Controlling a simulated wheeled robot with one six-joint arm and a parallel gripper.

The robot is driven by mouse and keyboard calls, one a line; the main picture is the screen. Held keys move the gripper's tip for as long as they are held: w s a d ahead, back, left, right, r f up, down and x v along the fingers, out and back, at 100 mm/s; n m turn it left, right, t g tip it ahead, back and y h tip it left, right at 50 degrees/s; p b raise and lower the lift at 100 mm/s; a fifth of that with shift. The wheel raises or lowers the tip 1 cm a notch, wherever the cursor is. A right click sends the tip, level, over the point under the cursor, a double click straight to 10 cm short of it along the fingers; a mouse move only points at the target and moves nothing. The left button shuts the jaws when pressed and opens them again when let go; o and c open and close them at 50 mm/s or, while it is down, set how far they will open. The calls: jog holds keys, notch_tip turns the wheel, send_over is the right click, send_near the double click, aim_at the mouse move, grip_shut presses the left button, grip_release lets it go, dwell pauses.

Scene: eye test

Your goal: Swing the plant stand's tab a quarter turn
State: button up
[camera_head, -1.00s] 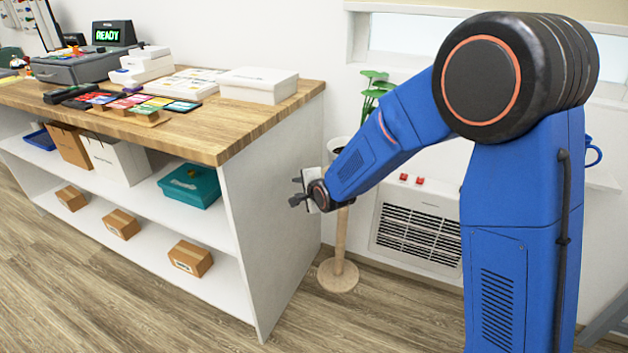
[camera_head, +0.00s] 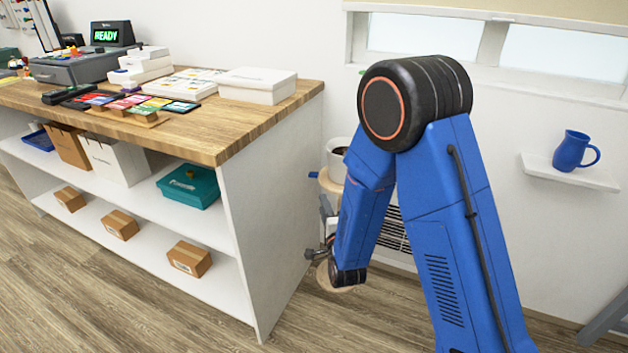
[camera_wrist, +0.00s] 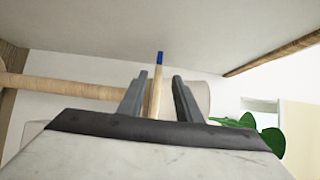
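The plant stand has a round wooden base (camera_head: 328,278), a post mostly hidden behind my arm, and a round wooden top (camera_head: 326,182) bearing a white pot (camera_head: 337,160). A blue-tipped tab (camera_head: 313,175) sticks out left from the top. In the wrist view the post (camera_wrist: 70,88) lies sideways, and the wooden tab (camera_wrist: 157,80) with its blue end shows between my fingers, with gaps on both sides. My gripper (camera_head: 318,230) is open and empty in front of the stand, lower in the picture than the tab. How far the fingertips are from the tab I cannot tell.
A wood-topped counter (camera_head: 262,122) with a white side panel (camera_head: 270,200) stands close left of my gripper. A heater (camera_head: 393,235) is behind my arm. The floor in front is clear.

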aim_at(313, 177)
jog(key=x, duration=1.7)
jog(key=shift+s, duration=0.1)
grip_shut()
